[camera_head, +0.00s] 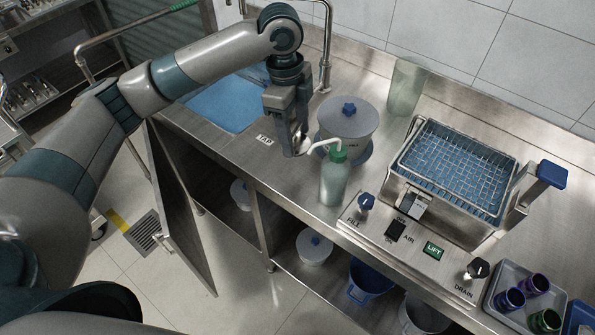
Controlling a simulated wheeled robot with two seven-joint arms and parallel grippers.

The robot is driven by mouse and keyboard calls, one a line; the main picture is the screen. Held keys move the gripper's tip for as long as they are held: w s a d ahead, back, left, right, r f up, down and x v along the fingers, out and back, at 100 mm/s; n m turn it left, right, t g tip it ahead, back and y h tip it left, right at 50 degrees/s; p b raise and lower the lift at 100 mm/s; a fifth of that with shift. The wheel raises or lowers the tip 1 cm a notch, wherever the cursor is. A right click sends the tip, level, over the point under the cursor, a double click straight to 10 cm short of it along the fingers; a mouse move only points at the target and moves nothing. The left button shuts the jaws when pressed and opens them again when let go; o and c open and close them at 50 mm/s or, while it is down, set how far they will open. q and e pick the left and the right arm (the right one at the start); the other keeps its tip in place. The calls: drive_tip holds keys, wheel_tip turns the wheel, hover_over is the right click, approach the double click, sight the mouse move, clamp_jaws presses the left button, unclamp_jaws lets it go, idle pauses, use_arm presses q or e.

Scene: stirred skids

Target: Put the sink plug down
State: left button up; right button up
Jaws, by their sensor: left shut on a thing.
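My left gripper (296,143) hangs over the steel counter (238,158), just right of the sink (225,103), which looks filled with blue water. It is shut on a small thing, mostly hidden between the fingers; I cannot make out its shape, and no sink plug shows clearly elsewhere. The fingertips are close to the counter, right of the TAP label (264,139) and left of the green squeeze bottle (335,178). My right gripper is not in view.
A grey lidded pot (348,120) with a blue knob stands behind the bottle. The tap (325,50) rises behind my gripper. A basket bath (450,170) and control panel (410,240) are at the right. A cabinet door (180,205) hangs open below.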

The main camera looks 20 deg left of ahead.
sight(296, 143)
use_arm(q)
drive_tip(key=shift+d+m, duration=0.25)
drive_tip(key=shift+m, duration=1.15)
wheel_tip(296, 143, down, 5)
drive_tip(key=shift+f+p, duration=0.1)
drive_tip(key=shift+p, duration=0.9)
drive_tip(key=shift+f, duration=0.5)
drive_tip(key=shift+f+p, duration=0.6)
drive_tip(key=shift+f, duration=1.3)
drive_tip(key=shift+f, duration=0.15)
